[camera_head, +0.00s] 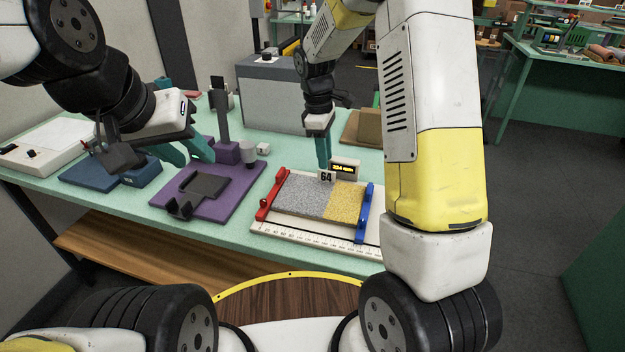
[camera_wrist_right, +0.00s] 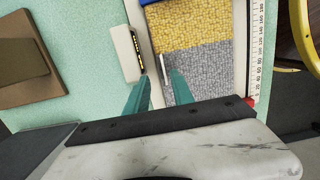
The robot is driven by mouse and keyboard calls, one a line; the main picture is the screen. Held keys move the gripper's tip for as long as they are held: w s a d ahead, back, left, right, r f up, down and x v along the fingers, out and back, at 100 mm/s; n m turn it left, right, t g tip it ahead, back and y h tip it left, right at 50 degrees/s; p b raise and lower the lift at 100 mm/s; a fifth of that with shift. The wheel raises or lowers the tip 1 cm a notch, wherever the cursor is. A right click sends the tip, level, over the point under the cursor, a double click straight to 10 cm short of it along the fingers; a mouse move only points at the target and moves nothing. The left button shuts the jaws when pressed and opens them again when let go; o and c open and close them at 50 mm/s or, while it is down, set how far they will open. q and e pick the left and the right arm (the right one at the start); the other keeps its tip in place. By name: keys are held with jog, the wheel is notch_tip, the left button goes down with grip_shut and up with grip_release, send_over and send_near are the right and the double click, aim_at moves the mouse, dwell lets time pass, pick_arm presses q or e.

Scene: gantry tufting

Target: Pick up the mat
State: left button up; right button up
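The mat (camera_head: 313,197) is a flat piece, speckled grey on the left and yellow on the right. It lies on a white measuring board (camera_head: 300,233) between a red stop (camera_head: 270,196) and a blue stop (camera_head: 364,212). A small "64" tag (camera_head: 326,177) stands at its far edge. My right gripper (camera_head: 323,166) points down at that far edge, by the tag. In the right wrist view its teal fingers (camera_wrist_right: 161,80) are apart, near the mat's edge (camera_wrist_right: 195,62); contact is unclear. My left gripper (camera_head: 191,160) is open and empty above the purple fixture.
A small display box (camera_head: 345,169) stands behind the mat, close to my right gripper. The purple fixture (camera_head: 222,198) with a post and dark cradle is left of the board. A blue tray (camera_head: 98,173) and a brown block (camera_head: 369,127) also stand on the green table.

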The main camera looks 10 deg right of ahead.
aim_at(320, 192)
jog(key=f, duration=0.3)
jog(key=s+f, duration=0.1)
jog(key=f, duration=0.1)
jog(key=shift+d, duration=0.3)
grip_shut()
dwell(1.0)
